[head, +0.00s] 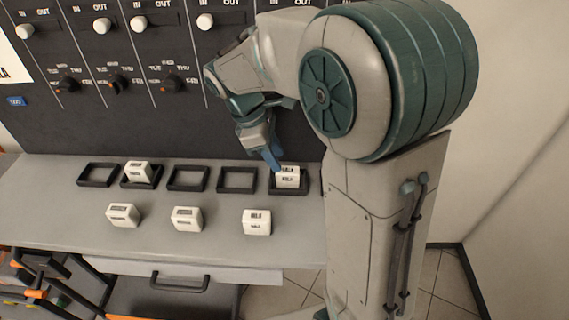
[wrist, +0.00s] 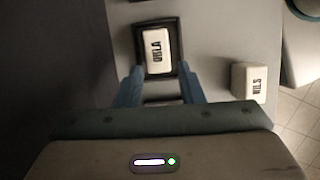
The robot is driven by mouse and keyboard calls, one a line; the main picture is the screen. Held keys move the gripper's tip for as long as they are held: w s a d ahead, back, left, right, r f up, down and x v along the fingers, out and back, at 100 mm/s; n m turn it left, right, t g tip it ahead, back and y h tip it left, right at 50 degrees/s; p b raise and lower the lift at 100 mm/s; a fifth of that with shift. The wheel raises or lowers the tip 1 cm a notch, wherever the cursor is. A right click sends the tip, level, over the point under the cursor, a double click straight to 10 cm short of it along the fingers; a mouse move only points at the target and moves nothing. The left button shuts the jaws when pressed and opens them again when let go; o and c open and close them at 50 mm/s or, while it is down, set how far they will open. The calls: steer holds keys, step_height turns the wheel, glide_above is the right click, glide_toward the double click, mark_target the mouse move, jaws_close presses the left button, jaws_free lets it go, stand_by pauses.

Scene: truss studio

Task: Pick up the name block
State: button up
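Several white name blocks are on the grey bench. One block (head: 287,179) sits in the rightmost black tray (head: 289,192); it also shows in the wrist view (wrist: 156,50), its lettering looking like "ORLA". A block that seems to read "NILS" (head: 257,222) stands loose in front; it is at the right in the wrist view (wrist: 248,82). Two more loose blocks (head: 187,218) (head: 122,215) stand to its left. Another block (head: 138,172) sits in the second tray from the left. My gripper (head: 275,167) is by the rightmost tray. Its blue fingers (wrist: 160,74) are apart, with nothing visibly held.
Three black trays (head: 98,186) (head: 188,190) (head: 237,191) are empty. A dark panel (head: 120,125) with white sliders and knobs rises behind the bench. Bare bench (head: 60,225) lies at the front left. A drawer handle (head: 180,289) is below the front edge.

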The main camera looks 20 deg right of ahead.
mark_target(286, 170)
steer(key=shift+w+d+f, duration=0.1)
steer(key=shift+w+f, duration=0.1)
steer(key=shift+f, duration=0.25)
steer(key=x, duration=0.3)
steer(key=p+x, duration=0.1)
steer(key=x, duration=0.1)
steer(key=shift+s+d+f, duration=0.1)
steer(key=shift+s+d, duration=0.2)
steer(key=shift+d+f, duration=0.2)
steer(key=shift+f, duration=0.35)
steer(key=c, duration=0.6)
